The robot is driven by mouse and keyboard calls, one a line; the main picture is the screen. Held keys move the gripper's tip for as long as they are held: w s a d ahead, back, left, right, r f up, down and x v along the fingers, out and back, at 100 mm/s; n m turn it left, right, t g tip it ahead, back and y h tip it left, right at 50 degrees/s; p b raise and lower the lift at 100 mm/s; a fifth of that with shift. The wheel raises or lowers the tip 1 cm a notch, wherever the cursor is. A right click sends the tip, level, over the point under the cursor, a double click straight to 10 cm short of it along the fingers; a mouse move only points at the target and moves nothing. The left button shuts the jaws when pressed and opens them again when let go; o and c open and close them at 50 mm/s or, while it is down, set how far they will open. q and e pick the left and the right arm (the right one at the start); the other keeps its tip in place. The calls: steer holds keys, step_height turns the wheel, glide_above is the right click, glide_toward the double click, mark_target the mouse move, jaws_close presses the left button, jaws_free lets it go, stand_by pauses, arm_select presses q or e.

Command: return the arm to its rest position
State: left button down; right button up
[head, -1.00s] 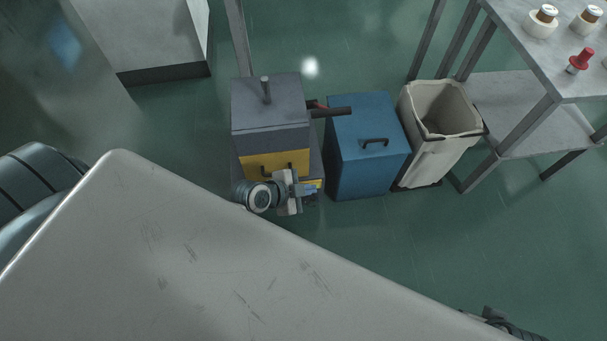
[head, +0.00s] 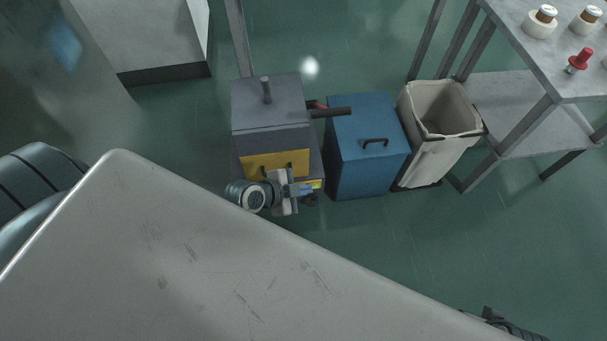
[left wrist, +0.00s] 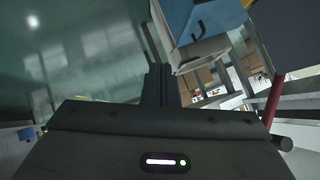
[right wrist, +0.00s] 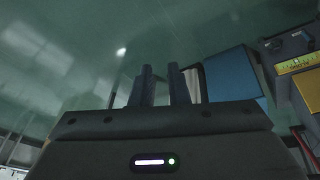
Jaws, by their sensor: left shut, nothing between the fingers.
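My left gripper (head: 304,189) shows in the head view in front of the grey and yellow cabinet, just past the edge of the pale surface. It is shut and empty. Its fingers also show together in the left wrist view (left wrist: 160,85). Part of my right arm shows at the bottom right edge of the head view, mostly hidden by the pale surface. In the right wrist view my right gripper (right wrist: 160,88) has its two fingers apart with nothing between them.
A grey and yellow cabinet (head: 270,115), a blue bin (head: 365,155) and a pale open bin (head: 428,150) stand in a row. A metal table (head: 565,60) with spools is at the top right. A large pale surface (head: 200,270) fills the foreground. Green floor is free at the right.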

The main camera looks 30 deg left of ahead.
stand_by(0.3)
